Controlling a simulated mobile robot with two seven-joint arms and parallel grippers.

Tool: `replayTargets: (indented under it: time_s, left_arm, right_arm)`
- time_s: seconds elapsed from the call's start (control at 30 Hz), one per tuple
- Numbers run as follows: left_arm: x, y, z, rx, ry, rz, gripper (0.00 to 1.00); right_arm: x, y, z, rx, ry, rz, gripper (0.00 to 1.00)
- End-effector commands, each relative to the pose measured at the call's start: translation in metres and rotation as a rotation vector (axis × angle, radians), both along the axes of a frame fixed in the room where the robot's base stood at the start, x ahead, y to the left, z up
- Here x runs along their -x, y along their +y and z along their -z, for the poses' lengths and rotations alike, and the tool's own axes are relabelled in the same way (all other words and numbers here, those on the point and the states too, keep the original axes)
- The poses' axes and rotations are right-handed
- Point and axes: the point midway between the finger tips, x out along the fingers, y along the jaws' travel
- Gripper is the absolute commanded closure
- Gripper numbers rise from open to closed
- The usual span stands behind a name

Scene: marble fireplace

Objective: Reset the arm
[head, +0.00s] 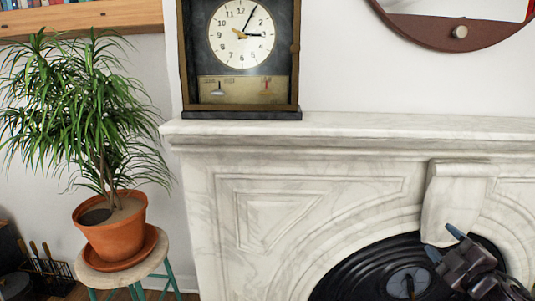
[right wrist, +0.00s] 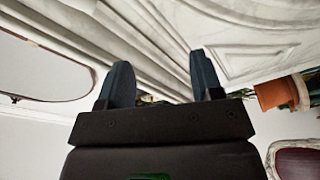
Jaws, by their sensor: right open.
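My right gripper (head: 444,243) is at the lower right of the head view, in front of the marble fireplace (head: 290,190). Its two dark blue-grey fingers stand apart with nothing between them. In the right wrist view the gripper (right wrist: 162,80) is also open and empty, and pale marble mouldings (right wrist: 130,40) show beyond the fingers. My left gripper is in neither view.
A wooden clock (head: 240,90) stands on the mantel (head: 390,126), left of a round mirror (head: 450,28). A potted plant (head: 118,235) sits on a stool (head: 135,273) at left. The dark round fireplace cover (head: 350,275) is low behind my right gripper. The mantel right of the clock is clear.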

Motion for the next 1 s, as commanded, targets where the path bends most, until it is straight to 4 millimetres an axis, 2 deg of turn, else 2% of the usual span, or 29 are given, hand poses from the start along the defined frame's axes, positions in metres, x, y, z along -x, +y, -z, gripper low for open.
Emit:
replayTargets:
  time_s: [0.03, 0.2, 0.27, 0.4, 0.5, 0.6, 0.73, 0.83, 1.0]
  left_arm:
    - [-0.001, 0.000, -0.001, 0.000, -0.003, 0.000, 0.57]
    - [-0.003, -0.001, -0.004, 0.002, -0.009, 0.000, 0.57]
    - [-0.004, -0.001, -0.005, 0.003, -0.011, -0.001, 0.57]
    - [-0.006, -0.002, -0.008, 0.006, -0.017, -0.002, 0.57]
    - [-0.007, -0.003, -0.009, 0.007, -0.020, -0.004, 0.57]
    - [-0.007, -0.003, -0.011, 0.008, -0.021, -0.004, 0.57]
    - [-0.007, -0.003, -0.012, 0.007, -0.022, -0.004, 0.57]
    - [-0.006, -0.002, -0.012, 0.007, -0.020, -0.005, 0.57]
    - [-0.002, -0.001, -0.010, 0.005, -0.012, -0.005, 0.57]
  right_arm:
    - [0.013, 0.008, 0.030, -0.073, 0.060, 0.013, 0.40]
    - [0.062, 0.039, 0.117, -0.316, 0.252, 0.054, 0.40]
    - [0.082, 0.053, 0.145, -0.409, 0.315, 0.069, 0.40]
    - [0.135, 0.091, 0.200, -0.631, 0.448, 0.110, 0.40]
    - [0.174, 0.118, 0.230, -0.765, 0.518, 0.148, 0.40]
    - [0.211, 0.139, 0.253, -0.859, 0.570, 0.199, 0.40]
    - [0.248, 0.152, 0.274, -0.933, 0.620, 0.264, 0.40]
    - [0.266, 0.153, 0.282, -0.950, 0.642, 0.298, 0.40]
    - [0.276, 0.151, 0.287, -0.947, 0.658, 0.313, 0.40]
